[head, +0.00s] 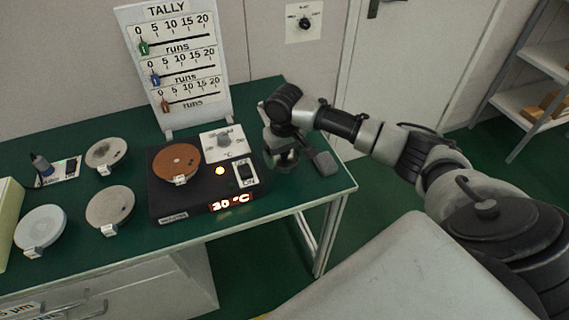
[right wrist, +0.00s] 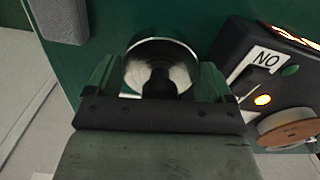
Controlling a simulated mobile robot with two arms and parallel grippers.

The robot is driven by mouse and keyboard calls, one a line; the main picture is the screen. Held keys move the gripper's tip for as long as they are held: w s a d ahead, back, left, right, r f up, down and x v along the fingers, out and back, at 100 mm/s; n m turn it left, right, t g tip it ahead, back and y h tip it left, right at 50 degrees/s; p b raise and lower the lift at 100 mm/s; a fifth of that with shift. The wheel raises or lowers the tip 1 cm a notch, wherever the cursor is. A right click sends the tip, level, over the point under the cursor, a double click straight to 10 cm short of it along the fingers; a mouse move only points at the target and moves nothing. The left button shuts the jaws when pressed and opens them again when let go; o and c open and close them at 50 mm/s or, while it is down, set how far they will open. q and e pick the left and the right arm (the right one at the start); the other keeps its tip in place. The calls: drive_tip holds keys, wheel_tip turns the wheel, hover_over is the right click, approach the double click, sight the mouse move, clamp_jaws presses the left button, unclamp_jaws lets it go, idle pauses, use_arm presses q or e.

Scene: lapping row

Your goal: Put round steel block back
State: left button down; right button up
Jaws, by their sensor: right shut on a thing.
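The round steel block (right wrist: 160,62) is shiny and sits between the two fingers of my right gripper (right wrist: 160,85) in the right wrist view. The gripper is shut on it. In the head view my right gripper (head: 284,158) is low over the right end of the green table, just right of the black heater unit. The block is mostly hidden there by the gripper, and I cannot tell whether it touches the table. My left gripper is not in view.
The black heater unit (head: 164,209) carries a brown disc (head: 176,160) and reads 30 °C. A grey block (head: 325,163) lies right of the gripper near the table's edge. Several grey discs are at left, one here (head: 110,206). The tally board (head: 172,60) stands behind.

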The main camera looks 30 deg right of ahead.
sight(285, 164)
drive_tip(key=shift+w, duration=0.25)
drive_tip(key=shift+d+f, duration=0.1)
drive_tip(key=shift+f, duration=1.9)
drive_tip(key=shift+s, duration=0.1)
drive_tip(key=o, duration=1.5)
drive_tip(key=shift+f, duration=0.15)
wheel_tip(285, 164, up, 12)
drive_tip(key=shift+r, duration=0.15)
